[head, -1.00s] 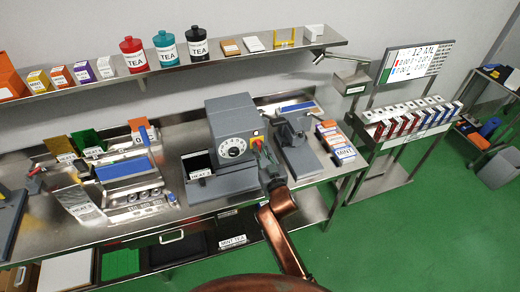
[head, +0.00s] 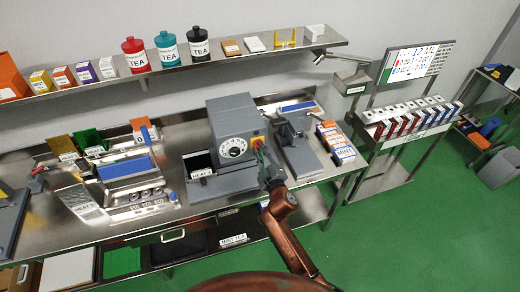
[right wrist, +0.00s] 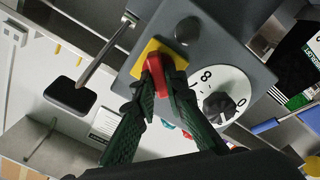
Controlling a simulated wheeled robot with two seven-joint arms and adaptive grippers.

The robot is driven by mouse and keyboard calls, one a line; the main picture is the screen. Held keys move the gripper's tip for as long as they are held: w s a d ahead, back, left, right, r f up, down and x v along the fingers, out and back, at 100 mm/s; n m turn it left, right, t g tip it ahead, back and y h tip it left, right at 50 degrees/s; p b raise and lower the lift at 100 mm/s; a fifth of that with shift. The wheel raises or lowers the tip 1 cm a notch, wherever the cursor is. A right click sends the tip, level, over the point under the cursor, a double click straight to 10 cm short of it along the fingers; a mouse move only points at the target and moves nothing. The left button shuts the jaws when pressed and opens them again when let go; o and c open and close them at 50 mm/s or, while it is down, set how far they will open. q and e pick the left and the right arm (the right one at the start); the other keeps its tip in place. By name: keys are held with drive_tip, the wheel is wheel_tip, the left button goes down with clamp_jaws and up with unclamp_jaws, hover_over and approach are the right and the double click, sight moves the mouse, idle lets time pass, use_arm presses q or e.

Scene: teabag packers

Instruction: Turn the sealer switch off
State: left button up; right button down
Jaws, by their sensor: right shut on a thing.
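The sealer (head: 235,120) is a grey machine with a white round dial (head: 232,149), standing mid-bench in the head view. In the right wrist view its dial (right wrist: 219,97) is right of a red switch lever (right wrist: 154,70) on a yellow plate (right wrist: 173,52). My right gripper (right wrist: 156,84) has its green fingers shut on the red lever, one on each side. In the head view my right gripper (head: 262,154) is at the sealer's right side and hides most of the switch. My left gripper is not in view.
A grey press-like device (head: 297,150) and a stack of boxes labelled MINT (head: 336,142) stand close right of my arm. A metal dispenser with a blue bar (head: 125,169) is on the left. A shelf with tea canisters (head: 168,51) runs above the bench.

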drive_tip(key=n, duration=0.4)
drive_tip(key=shift+a, duration=0.1)
drive_tip(key=n, duration=0.4)
drive_tip(key=shift+f+p, duration=0.2)
drive_tip(key=shift+p, duration=0.1)
drive_tip(key=c, duration=2)
unclamp_jaws()
drive_tip(key=shift+o, duration=0.2)
